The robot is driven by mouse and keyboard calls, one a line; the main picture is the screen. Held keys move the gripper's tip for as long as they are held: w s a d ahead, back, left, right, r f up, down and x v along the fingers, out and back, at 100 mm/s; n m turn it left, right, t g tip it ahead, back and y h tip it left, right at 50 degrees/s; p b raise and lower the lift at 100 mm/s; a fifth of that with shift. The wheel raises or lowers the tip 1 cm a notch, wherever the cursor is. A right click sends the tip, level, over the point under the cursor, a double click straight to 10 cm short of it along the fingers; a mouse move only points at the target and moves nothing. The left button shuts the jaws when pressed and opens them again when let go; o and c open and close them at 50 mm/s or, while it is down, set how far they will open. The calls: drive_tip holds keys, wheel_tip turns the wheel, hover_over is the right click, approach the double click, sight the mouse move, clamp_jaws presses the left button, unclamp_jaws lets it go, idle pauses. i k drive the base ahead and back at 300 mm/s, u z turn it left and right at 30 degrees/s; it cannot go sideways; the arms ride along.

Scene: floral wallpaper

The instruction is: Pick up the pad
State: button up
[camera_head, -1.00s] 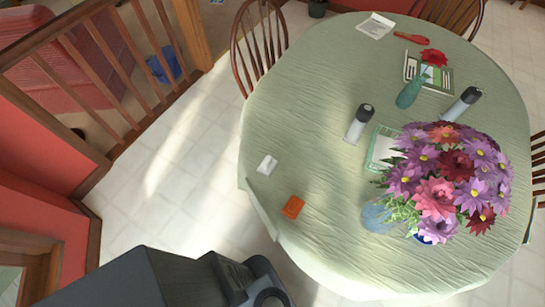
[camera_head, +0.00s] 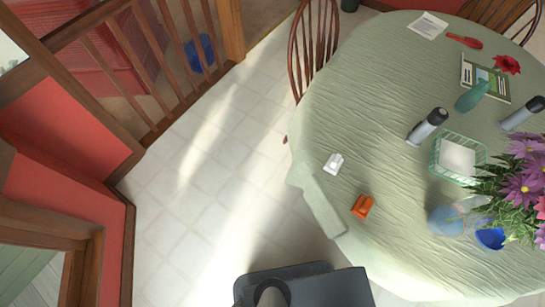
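A flat white sheet or pad with faint print (camera_head: 428,25) lies near the far edge of the round table. A small white object (camera_head: 333,163) and a small orange block-like object (camera_head: 362,206) lie near the table's left edge. A flat green-bordered book or booklet (camera_head: 486,79) lies at the back right. I cannot tell for certain which of these is the pad. Dark parts of my own body show at the bottom centre, apart from these objects. No gripper fingers can be seen.
The table has a wrinkled green cloth (camera_head: 370,110). On it stand dark-topped bottles (camera_head: 427,127), a green basket (camera_head: 457,157), a teal vase (camera_head: 474,95) and a flower bouquet (camera_head: 520,190). A wooden chair (camera_head: 313,45) stands at the left. Tiled floor (camera_head: 215,190) is clear beside a railing.

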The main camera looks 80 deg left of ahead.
sight(335, 162)
drive_tip(key=u, duration=2.2)
drive_tip(key=k, duration=0.4)
drive_tip(key=u, duration=0.35)
drive_tip(key=i, duration=0.5)
